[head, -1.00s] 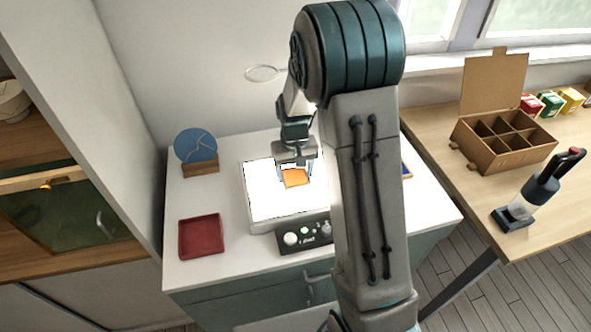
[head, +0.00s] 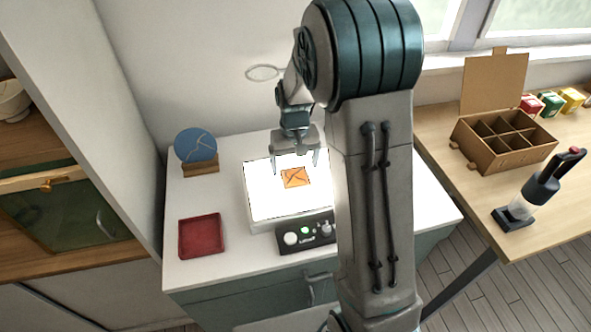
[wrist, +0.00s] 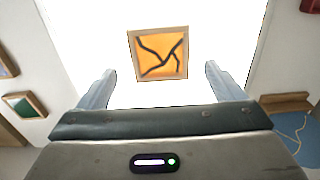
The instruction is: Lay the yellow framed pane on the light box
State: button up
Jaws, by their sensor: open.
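The yellow framed pane (head: 296,177) lies flat on the glowing white light box (head: 262,205). It looks orange with dark branching lines and a thin wooden frame, seen clearly in the wrist view (wrist: 159,53). The pane lies inside the lit surface, with white showing around it. My gripper (head: 296,165) is open and empty above the light box, apart from the pane. In the wrist view its two fingers (wrist: 158,85) are spread wide, with the pane beyond and between them.
A red tray (head: 201,236) lies left of the light box. A blue disc (head: 195,146) stands in a wooden holder behind it. A divided cardboard box (head: 503,140) and a dark-handled tool (head: 540,190) stand on the right-hand table. My arm hides the counter's right part.

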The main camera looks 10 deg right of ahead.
aim_at(295, 176)
notch_tip(295, 176, up, 8)
jog(key=r, duration=0.1)
jog(key=s+r+t, duration=0.1)
jog(key=s+r, duration=0.1)
jog(key=s, duration=0.8)
jog(key=s+r+t, duration=0.1)
jog(key=s+t, duration=0.1)
jog(key=s, duration=0.9)
jog(key=shift+s+r, duration=0.2)
jog(key=shift+r, duration=0.2)
